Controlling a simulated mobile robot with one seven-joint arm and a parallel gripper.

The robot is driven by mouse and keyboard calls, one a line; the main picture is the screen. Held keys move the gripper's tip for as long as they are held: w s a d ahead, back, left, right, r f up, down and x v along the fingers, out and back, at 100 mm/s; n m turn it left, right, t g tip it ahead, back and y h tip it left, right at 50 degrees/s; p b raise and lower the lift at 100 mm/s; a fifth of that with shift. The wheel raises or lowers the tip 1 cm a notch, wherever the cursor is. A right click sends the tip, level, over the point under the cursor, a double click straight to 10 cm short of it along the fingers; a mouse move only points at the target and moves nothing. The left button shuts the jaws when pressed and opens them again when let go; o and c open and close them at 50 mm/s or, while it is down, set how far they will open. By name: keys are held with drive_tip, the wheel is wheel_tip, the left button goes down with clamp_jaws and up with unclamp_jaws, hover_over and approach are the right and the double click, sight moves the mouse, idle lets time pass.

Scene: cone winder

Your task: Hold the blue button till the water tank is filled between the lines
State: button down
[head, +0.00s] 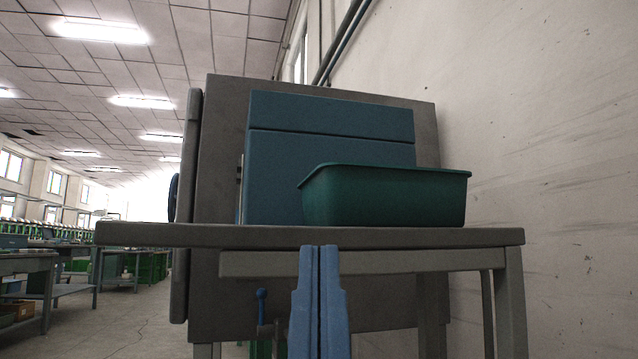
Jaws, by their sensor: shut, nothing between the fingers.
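My gripper (319,252) is in the lower middle of the head view. Its two blue fingers point upward and are shut against each other, with nothing between them. Their tips are in front of the table's front rail, just below the tabletop edge. I cannot make out a blue button. No water tank with level lines can be made out either.
A grey table (170,235) carries a green tub (390,200) and a blue box-like panel (320,112). A grey board (225,150) stands behind. A blue-knobbed lever (262,294) is below the tabletop. A wall (540,150) closes the right; floor (130,325) is open at left.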

wheel_tip(320, 180, up, 66)
drive_tip(key=p, duration=6.5)
drive_tip(key=shift+f+p, duration=0.2)
drive_tip(key=shift+p, duration=0.1)
